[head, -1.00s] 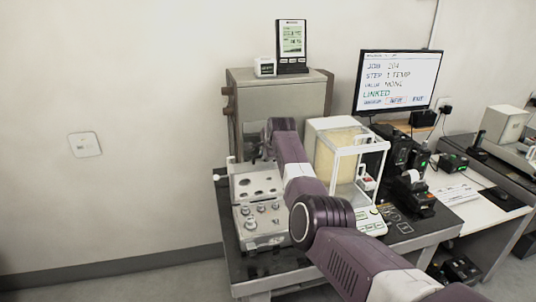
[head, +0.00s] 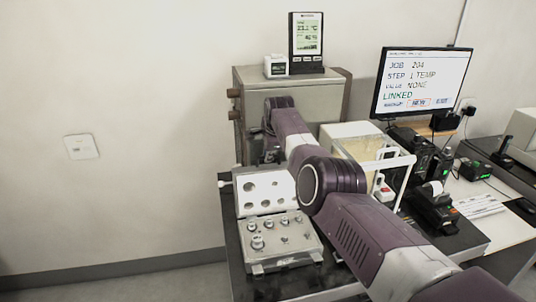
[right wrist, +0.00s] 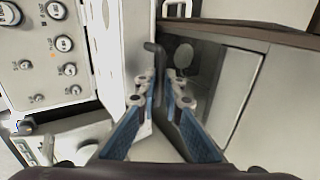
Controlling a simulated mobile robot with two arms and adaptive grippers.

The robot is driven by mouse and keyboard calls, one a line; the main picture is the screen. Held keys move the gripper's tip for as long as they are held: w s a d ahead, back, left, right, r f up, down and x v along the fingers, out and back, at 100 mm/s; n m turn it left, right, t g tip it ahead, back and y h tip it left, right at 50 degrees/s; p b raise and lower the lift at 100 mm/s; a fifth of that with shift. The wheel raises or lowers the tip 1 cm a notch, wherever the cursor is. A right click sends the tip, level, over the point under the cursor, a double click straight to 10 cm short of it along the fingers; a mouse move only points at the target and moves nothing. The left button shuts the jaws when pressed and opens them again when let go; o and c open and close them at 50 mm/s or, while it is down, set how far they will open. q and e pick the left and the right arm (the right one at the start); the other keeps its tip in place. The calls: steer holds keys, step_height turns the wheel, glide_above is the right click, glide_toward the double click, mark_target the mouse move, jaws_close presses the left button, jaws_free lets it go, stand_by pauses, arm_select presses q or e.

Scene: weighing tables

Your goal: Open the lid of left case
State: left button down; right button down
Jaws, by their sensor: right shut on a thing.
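The left case (head: 283,262) is a light metal box with several silver weights in its tray, on the dark table. Its lid (head: 264,205), a pale panel with round holes, stands raised along the back edge. My right gripper (head: 268,155) is behind the lid, partly hidden by my own arm. In the right wrist view the case (right wrist: 22,82) is at the left and the lid (right wrist: 112,35) stands beside the fingers. There my right gripper (right wrist: 160,92) is shut at the lid's edge, around a dark handle-like part; the exact contact is hard to see. My left gripper is out of view.
A grey cabinet (head: 312,98) stands close behind the lid, carrying a display (head: 306,40). A balance with a draft shield (head: 355,140) is right of my arm. A monitor (head: 423,80) stands further right.

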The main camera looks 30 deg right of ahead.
steer(key=shift+w+d+r, duration=0.15)
steer(key=shift+w+r, duration=0.1)
steer(key=shift+r, duration=0.05)
steer(key=c, duration=2)
jaws_free()
steer(key=shift+s, duration=0.15)
steer(key=shift+c, duration=0.2)
steer(key=shift+s, duration=0.1)
steer(key=shift+f, duration=0.15)
steer(key=shift+v, duration=1.1)
steer(key=v, duration=1)
